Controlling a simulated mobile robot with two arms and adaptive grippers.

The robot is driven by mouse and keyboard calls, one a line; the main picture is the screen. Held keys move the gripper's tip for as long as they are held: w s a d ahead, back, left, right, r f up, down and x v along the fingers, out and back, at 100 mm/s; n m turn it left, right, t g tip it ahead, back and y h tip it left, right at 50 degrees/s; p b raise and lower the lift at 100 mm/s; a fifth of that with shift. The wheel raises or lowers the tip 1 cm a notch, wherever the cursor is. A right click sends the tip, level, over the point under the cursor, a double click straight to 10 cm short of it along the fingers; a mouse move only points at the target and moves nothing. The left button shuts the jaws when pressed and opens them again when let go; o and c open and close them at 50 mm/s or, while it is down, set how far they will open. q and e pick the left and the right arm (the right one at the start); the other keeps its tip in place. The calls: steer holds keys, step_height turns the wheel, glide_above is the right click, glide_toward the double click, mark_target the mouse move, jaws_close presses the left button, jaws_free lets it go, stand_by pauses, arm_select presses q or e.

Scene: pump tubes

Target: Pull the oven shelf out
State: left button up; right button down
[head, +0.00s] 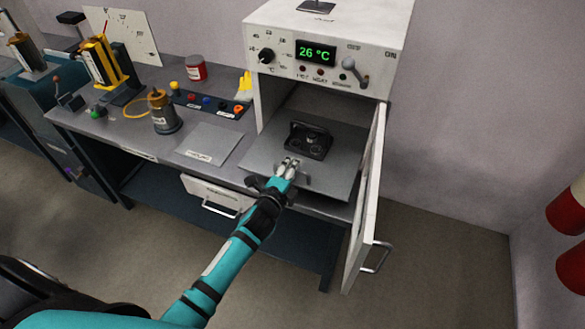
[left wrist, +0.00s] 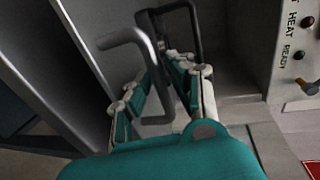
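The oven shelf (head: 262,154) is a flat grey plate that sticks out past the front of the white oven (head: 305,75). A black two-handled item (head: 308,141) sits on it. The shelf's bent grey handle (head: 305,179) is at its front edge. My left gripper (head: 288,166) is at this handle. In the left wrist view the handle (left wrist: 128,38) passes between the fingers of my left gripper (left wrist: 165,62), which lie close on either side of it. Whether they clamp it I cannot tell. My right gripper is not in view.
The oven door (head: 366,200) stands open at the right of the shelf. The bench left of the oven holds a grey plate (head: 208,143), a button strip (head: 208,104), a brass-topped pot (head: 163,112) and a red can (head: 196,69). A drawer (head: 215,194) is below.

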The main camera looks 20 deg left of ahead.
arm_select(q)
steer(key=s+r, duration=0.2)
steer(key=s, duration=0.9)
steer(key=shift+s+a+r, duration=0.2)
steer(key=shift+s, duration=0.2)
steer(key=s+f+n+g, duration=0.2)
steer(key=s+f, duration=0.2)
steer(key=f, duration=0.5)
steer(key=s+f+n+g, duration=0.3)
steer(key=f, duration=0.7)
steer(key=s+f+n+g, duration=0.2)
steer(key=s+f, duration=0.2)
steer(key=f, duration=0.5)
steer(key=s+a+f+n+g, duration=0.1)
steer(key=s+f+n+g, duration=0.1)
steer(key=s+f, duration=0.4)
steer(key=s+a+f+n+g, duration=0.1)
steer(key=s+f+n+g, duration=0.2)
steer(key=s, duration=1)
steer(key=s+a+f+n+g, duration=0.1)
steer(key=s+f+n, duration=0.3)
steer(key=s+f, duration=0.5)
steer(key=shift+s+f+g+y, duration=0.3)
steer(key=shift+s+g, duration=0.2)
steer(key=shift+g, duration=0.4)
